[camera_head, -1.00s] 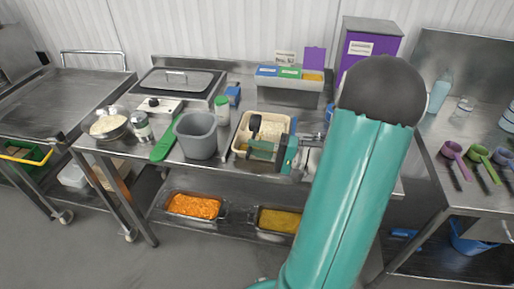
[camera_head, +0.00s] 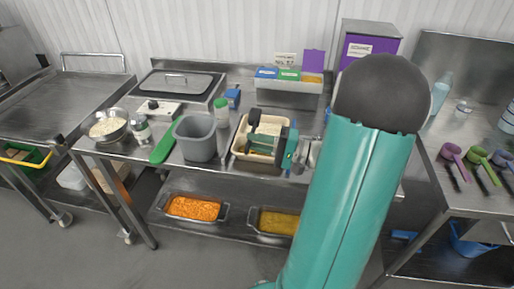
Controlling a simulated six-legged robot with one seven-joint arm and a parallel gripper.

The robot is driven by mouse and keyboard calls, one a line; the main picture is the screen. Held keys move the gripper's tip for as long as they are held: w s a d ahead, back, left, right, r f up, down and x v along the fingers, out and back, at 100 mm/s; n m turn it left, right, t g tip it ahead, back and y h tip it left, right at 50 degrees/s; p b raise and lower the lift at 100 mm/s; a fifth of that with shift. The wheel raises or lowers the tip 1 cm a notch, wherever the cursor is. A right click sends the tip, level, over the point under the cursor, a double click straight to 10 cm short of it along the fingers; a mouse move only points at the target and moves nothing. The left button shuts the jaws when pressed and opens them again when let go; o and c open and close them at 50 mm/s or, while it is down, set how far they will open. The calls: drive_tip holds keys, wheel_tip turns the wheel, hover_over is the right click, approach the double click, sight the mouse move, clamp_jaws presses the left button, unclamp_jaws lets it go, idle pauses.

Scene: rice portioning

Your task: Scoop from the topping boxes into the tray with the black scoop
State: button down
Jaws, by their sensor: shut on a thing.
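My gripper (camera_head: 274,143) is above the beige tray (camera_head: 237,150) on the middle table and hides much of it. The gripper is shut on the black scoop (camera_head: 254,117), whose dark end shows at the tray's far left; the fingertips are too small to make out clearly. I cannot tell whether the scoop holds food. Some yellowish matter shows in the tray. The topping boxes (camera_head: 290,83) stand at the back of the table, with blue and green lids and an open right compartment holding orange food.
A grey bin (camera_head: 197,140), green-handled tool (camera_head: 163,144), shaker (camera_head: 142,131) and bowl of rice (camera_head: 107,127) stand left of the tray. Pans of orange (camera_head: 193,208) and yellow food (camera_head: 277,222) are on the lower shelf. Coloured scoops (camera_head: 478,155) lie on the right table.

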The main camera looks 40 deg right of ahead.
wheel_tip(320, 180, up, 5)
drive_tip(key=g+h, duration=0.5)
drive_tip(key=g, duration=0.1)
drive_tip(key=g+h, duration=0.5)
drive_tip(key=g, duration=0.2)
idle(0.4)
